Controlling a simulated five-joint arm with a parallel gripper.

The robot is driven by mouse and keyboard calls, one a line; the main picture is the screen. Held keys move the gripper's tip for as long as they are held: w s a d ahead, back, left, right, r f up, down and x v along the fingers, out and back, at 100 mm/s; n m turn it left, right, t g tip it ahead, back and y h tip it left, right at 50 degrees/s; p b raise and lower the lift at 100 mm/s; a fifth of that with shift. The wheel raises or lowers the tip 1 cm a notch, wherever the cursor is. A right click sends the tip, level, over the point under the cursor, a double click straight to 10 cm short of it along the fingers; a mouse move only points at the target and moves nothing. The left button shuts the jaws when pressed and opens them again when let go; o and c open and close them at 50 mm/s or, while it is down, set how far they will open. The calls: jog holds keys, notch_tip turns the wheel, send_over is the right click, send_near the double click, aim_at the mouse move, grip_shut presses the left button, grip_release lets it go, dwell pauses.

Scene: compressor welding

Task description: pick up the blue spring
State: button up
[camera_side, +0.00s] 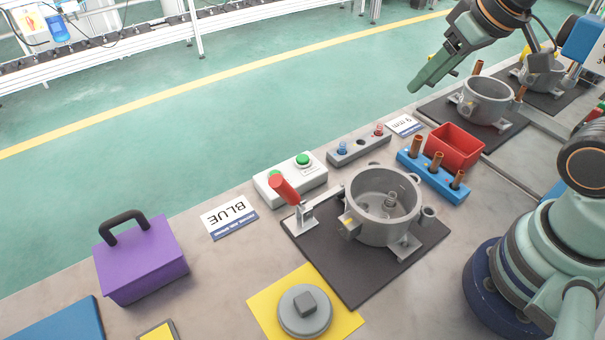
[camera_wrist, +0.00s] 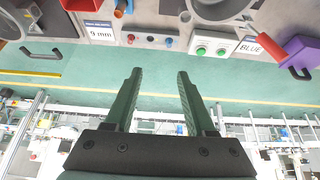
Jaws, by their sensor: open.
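The blue spring (camera_side: 342,147) stands at the left end of a small grey holder (camera_side: 360,149) on the bench. A red spring (camera_side: 379,130) stands at the holder's other end. In the wrist view the blue spring (camera_wrist: 169,42) is small, beyond my fingertips near the top. My gripper (camera_wrist: 160,74) is open with nothing between its two green fingers. In the side view my gripper (camera_side: 422,82) is raised, up and right of the holder and apart from it.
A grey pot (camera_side: 360,222) in a clamp with a red handle (camera_side: 284,190) stands in front of the holder. A white button box (camera_side: 290,180) is to its left. A red bin (camera_side: 455,146) and a blue rack with copper tubes (camera_side: 433,176) are to its right.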

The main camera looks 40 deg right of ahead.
jog(key=m+g, duration=0.6)
jog(key=m, duration=1.2)
send_over(343, 144)
notch_tip(343, 144, down, 11)
jog(key=f, duration=0.6)
jog(key=shift+w+d+f, duration=0.1)
jog(key=shift+d, duration=0.15)
jog(key=shift+a+f, duration=0.2)
jog(key=shift+f, duration=2.4)
grip_shut()
